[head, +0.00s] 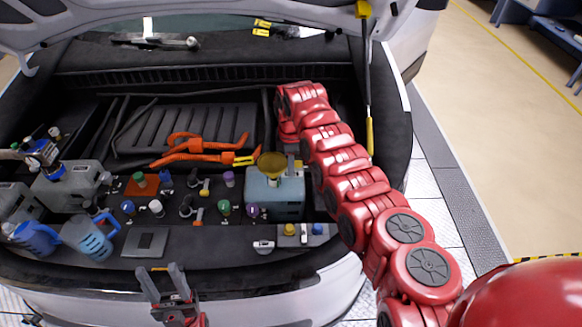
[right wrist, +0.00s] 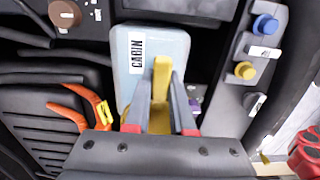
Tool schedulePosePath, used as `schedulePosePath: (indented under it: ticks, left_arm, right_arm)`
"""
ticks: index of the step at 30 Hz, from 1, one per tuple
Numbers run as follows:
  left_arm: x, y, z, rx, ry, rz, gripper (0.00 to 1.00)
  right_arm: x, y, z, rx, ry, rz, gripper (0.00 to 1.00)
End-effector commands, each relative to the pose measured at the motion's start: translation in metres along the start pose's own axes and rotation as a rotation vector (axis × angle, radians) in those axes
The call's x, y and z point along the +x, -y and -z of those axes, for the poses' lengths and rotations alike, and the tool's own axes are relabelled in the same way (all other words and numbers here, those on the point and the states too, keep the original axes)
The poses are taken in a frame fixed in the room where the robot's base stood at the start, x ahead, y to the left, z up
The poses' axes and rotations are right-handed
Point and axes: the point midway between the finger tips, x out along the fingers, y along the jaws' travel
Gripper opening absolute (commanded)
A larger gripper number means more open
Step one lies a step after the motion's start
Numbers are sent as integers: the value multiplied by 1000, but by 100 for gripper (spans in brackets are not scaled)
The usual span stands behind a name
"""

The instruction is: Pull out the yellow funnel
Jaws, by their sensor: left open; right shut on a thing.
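The yellow funnel (head: 271,163) shows in the head view over the top of a blue-grey tank (head: 273,200), with its cone upward and its lower end close to the tank top. In the right wrist view the funnel (right wrist: 162,72) lies between the fingers of my right gripper (right wrist: 161,88), which is shut on it. The tank there carries the label CABIN (right wrist: 137,52). Whether the spout is still inside the tank opening is hidden. In the head view my right arm largely hides that gripper. My left gripper (head: 168,284) is open and empty near the trunk's front edge.
Orange cables (head: 200,150) lie left of the tank. Blue jugs (head: 90,238), grey containers (head: 65,185) and several coloured caps (head: 224,208) are further left. A small panel with yellow and blue knobs (head: 303,231) sits in front of the tank. A yellow-ended strut (head: 369,130) stands at right.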

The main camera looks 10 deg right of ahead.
Motion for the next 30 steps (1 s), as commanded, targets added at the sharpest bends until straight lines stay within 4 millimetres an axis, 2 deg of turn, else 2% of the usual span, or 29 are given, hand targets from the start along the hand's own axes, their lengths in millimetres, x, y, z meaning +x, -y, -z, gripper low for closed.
schedulePosePath:
  ticks: [18, 30]
  left_arm:
    - [6, 0, 1, 0, 0, 0, 50]
    - [8, 0, 1, 0, 0, 0, 50]
  right_arm:
    - [-32, 0, 0, 1, 1, 2, 0]
    - [-29, 1, -2, -22, 1, 4, 0]
